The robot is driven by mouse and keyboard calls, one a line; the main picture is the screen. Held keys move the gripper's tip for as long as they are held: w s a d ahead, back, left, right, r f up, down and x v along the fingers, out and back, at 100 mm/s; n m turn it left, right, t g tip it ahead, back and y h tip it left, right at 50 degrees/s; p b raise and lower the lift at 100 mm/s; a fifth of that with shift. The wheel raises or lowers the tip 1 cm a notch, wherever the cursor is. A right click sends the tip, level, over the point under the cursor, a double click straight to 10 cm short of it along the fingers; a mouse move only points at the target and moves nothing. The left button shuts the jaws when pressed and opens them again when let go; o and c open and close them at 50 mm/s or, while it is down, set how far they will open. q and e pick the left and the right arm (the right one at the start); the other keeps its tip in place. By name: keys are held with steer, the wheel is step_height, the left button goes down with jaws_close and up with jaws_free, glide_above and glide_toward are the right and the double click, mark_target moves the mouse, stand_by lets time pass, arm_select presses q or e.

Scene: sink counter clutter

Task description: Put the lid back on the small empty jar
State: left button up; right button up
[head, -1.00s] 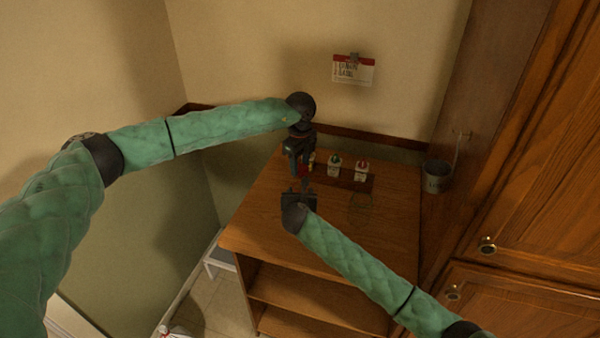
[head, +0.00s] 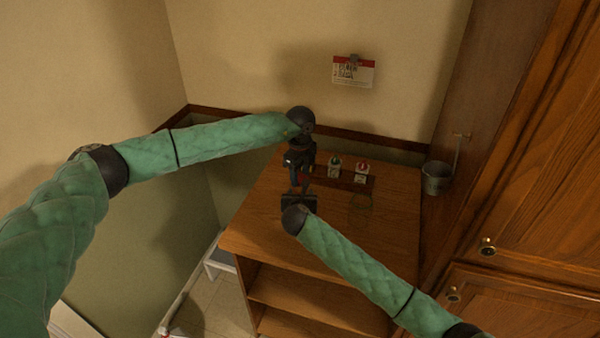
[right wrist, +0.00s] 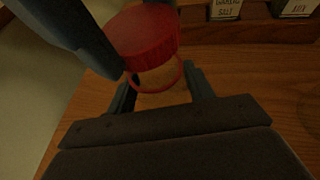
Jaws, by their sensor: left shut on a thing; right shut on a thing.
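A red ribbed lid (right wrist: 145,35) shows in the right wrist view, held by my left gripper (head: 300,178), whose dark finger comes in from the upper left. The small clear jar (right wrist: 158,78) is between the fingers of my right gripper (right wrist: 162,88); its see-through body is hard to make out. My right gripper also shows in the head view (head: 299,193), just below the left one. The lid is right above the jar and looks slightly tilted. A thin red ring shows below it; I cannot tell whether lid and jar touch.
Two small labelled containers with a green top (head: 334,167) and a red top (head: 361,171) stand in a dark wooden rack behind. A faint clear round thing (head: 361,208) is on the wooden top. A metal bucket (head: 437,178) hangs at the right. The front top is free.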

arm_select(q)
steer(key=shift+f, duration=0.45)
steer(key=shift+f, duration=0.55)
stand_by(0.4)
steer(key=m, duration=0.4)
steer(key=shift+m, duration=0.4)
steer(key=m, duration=1.4)
steer(key=shift+w+m, duration=0.1)
steer(key=shift+m, duration=0.2)
steer(key=o, duration=0.9)
